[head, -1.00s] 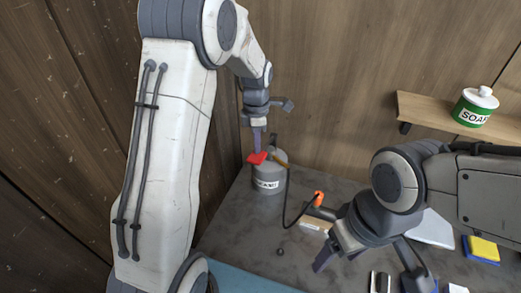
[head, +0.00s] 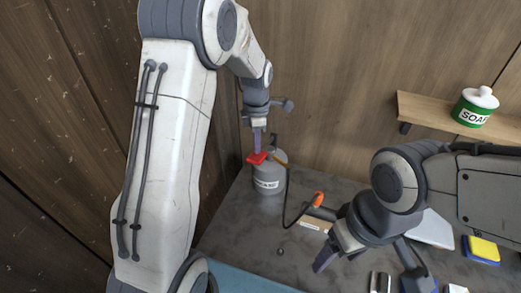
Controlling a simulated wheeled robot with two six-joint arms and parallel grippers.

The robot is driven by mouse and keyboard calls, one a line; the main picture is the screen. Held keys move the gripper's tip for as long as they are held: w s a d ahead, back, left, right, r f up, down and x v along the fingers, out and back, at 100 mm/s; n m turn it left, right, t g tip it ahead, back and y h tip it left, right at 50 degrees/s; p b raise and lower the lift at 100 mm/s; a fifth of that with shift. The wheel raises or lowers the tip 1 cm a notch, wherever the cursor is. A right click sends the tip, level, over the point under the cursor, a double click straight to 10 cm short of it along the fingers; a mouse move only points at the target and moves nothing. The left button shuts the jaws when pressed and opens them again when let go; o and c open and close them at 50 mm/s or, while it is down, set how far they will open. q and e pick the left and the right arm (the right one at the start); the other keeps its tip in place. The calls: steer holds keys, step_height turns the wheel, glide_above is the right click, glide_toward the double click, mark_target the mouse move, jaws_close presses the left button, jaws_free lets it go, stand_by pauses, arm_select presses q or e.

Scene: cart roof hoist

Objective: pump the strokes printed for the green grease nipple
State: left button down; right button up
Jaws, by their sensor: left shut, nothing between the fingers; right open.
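A grey grease pump can (head: 268,178) with a partly readable label stands at the back left of the dark worktop. Its red lever pad (head: 257,158) sticks out at the top left. My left gripper (head: 257,148) is shut and empty, pointing down with its tips at the red pad, seemingly touching it. A dark hose runs from the can to an orange-tipped nozzle (head: 318,199) by a pale block (head: 314,223). My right gripper (head: 336,256) is open above the worktop, right of the hose. I cannot make out a green grease nipple or printed stroke numbers.
A wall shelf (head: 425,109) at the right holds a green and white soap jar (head: 474,107). A yellow and blue sponge (head: 483,249) and a white item (head: 432,229) lie at the right of the worktop.

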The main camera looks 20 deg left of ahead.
arm_select(q)
step_height(320, 180, down, 9)
steer(key=b, duration=0.6)
step_height(320, 180, up, 9)
steer(key=p, duration=0.8)
steer(key=shift+r, duration=0.2)
steer(key=shift+f, duration=0.1)
step_height(320, 180, down, 8)
steer(key=b, duration=0.5)
steer(key=shift+f+b, duration=0.25)
steer(key=shift+b, duration=0.1)
step_height(320, 180, up, 8)
steer(key=p, duration=0.7)
steer(key=shift+r, duration=0.25)
